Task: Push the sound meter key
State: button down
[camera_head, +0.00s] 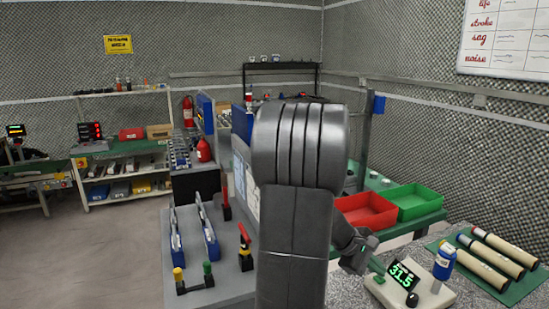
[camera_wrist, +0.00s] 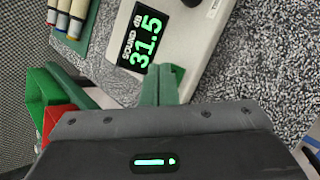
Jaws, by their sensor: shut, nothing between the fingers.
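The sound meter is a pale box (camera_head: 432,296) at the lower right of the head view, with a black display (camera_head: 401,274) reading 31.5. The wrist view shows its pale casing (camera_wrist: 196,42) and the display (camera_wrist: 142,40) at the top. A small green key (camera_wrist: 179,73) shows at the meter's near edge, partly hidden by my fingertips. My gripper (camera_wrist: 160,72) is shut and empty, its green fingers beside the key and the display. I cannot tell whether they touch the key. In the head view my gripper (camera_head: 373,265) is just left of the meter.
A black knob (camera_head: 412,299) is on the meter, and a blue jar (camera_head: 445,260) stands at its far side. Several pale rollers (camera_head: 497,259) lie on a green mat (camera_head: 524,292) at right. Red (camera_head: 366,214) and green (camera_head: 420,207) bins stand behind. My arm blocks the middle.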

aim_at(375, 278)
jog(key=shift+r+p, duration=2.25)
jog(key=shift+r, duration=0.8)
